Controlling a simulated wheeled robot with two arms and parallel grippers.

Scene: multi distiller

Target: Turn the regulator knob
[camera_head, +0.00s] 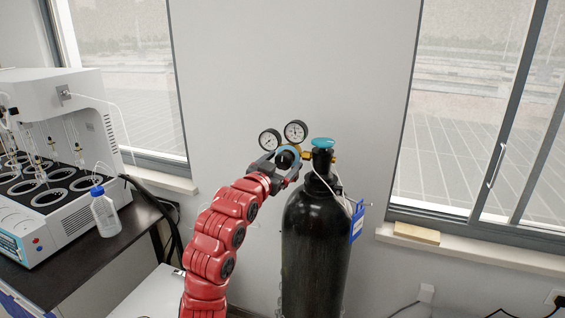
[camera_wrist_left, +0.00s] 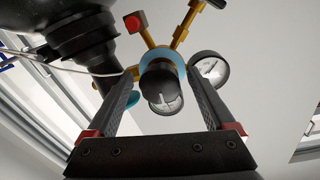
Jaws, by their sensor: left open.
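The regulator knob, a dark round knob with a blue ring behind it, is in the middle of the left wrist view (camera_wrist_left: 160,72). My left gripper (camera_wrist_left: 160,88) is open, with one finger on each side of the knob; I cannot tell whether they touch it. In the head view the left gripper (camera_head: 285,160) is up at the regulator below the two gauges, and partly hides the knob. The regulator's two round gauges (camera_head: 295,131) show above it. The black gas cylinder (camera_head: 315,235) stands upright just right of my arm. My right gripper is not in view.
A teal valve handwheel (camera_head: 323,143) tops the cylinder. A white cable and a blue tag (camera_head: 357,222) hang on the cylinder. At left, a distiller (camera_head: 75,205) and a clear bottle (camera_head: 104,216) stand on a dark bench. A plain wall is behind.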

